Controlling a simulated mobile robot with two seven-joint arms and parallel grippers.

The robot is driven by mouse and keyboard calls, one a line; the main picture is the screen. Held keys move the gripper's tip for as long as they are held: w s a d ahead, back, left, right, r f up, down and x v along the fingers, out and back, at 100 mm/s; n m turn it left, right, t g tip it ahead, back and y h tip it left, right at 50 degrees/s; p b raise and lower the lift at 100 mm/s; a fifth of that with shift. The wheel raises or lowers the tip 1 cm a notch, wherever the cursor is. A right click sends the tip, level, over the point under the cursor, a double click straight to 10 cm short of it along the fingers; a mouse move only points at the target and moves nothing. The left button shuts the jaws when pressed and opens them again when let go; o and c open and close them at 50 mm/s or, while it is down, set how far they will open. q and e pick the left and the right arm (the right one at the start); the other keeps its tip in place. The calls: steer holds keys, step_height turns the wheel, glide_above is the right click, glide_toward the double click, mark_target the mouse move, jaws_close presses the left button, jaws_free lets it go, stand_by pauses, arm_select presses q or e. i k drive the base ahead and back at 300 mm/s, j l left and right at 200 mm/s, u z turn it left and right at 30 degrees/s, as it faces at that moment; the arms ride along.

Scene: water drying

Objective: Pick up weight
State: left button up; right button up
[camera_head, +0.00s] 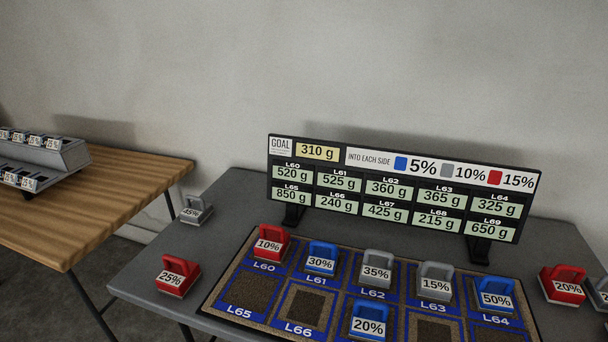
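Several handled weights stand on the dark grey table. On the mat's back row are a red 10% weight (270,243) at L60, a blue 30% weight (321,258) at L61, a grey 35% weight (376,269) at L62, a grey 15% weight (435,283) at L63 and a blue 50% weight (495,296) at L64. A blue 20% weight (369,321) stands in the front row, right of L66. Off the mat are a red 25% weight (176,276), a grey 45% weight (195,210) and a red 20% weight (563,286). Neither gripper is in view.
A sign board (400,188) reading goal 310 g stands behind the mat (215,303). A wooden table (120,190) at left holds a grey rack (50,158). A gap separates the tables.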

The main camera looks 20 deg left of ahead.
mark_target(196, 212)
steer(key=u, duration=1.25)
